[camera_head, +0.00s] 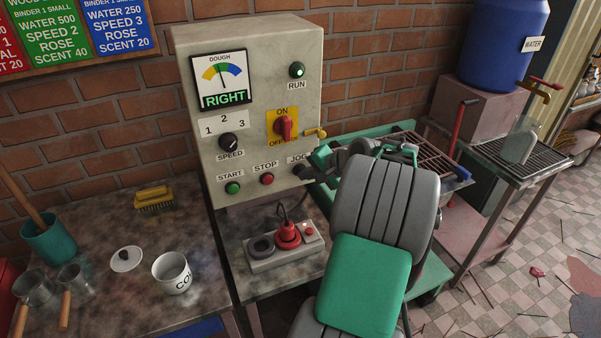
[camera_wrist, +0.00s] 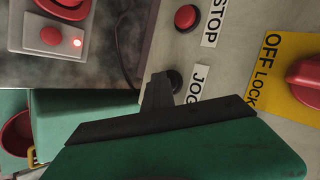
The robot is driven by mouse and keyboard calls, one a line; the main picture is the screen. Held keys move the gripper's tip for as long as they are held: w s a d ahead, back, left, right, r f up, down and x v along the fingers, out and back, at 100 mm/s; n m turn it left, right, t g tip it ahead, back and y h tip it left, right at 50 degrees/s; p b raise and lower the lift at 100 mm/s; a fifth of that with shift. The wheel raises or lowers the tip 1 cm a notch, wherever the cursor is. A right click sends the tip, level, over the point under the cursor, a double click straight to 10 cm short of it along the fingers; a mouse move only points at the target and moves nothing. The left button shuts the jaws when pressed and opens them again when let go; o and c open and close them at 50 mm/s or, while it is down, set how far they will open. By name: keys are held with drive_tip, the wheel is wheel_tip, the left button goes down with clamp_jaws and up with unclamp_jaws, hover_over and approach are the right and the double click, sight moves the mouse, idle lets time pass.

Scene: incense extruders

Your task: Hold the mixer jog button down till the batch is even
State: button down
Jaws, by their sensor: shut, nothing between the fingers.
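The grey control panel (camera_head: 250,110) stands against the brick wall. Its black JOG button (camera_head: 299,171) is at the lower right; it also shows in the wrist view (camera_wrist: 176,80), partly behind my fingers. My gripper (camera_head: 309,173) is shut and empty, its dark tips at the button; the wrist view also shows the gripper (camera_wrist: 157,88). I cannot tell whether the tips touch or press the button. The DOUGH dial (camera_head: 221,77) has its needle near the green middle and reads RIGHT.
The red STOP button (camera_head: 267,179), green START button (camera_head: 233,188), SPEED knob (camera_head: 229,142) and red power switch (camera_head: 284,127) are close by. A box with a red button (camera_head: 287,233) sits below the panel. A cup (camera_head: 172,273) stands on the bench.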

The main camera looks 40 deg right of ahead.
drive_tip(key=shift+s+a, duration=0.25)
drive_tip(key=shift+s, duration=0.6)
drive_tip(key=shift+s, duration=0.1)
drive_tip(key=shift+s+a+p, duration=0.15)
drive_tip(key=shift+s+a, duration=0.1)
drive_tip(key=shift+s, duration=0.5)
drive_tip(key=shift+s+a+p, duration=0.2)
drive_tip(key=shift+s, duration=0.6)
drive_tip(key=shift+s+a+p, duration=0.15)
drive_tip(key=shift+s+a, duration=0.1)
drive_tip(key=shift+s, duration=0.5)
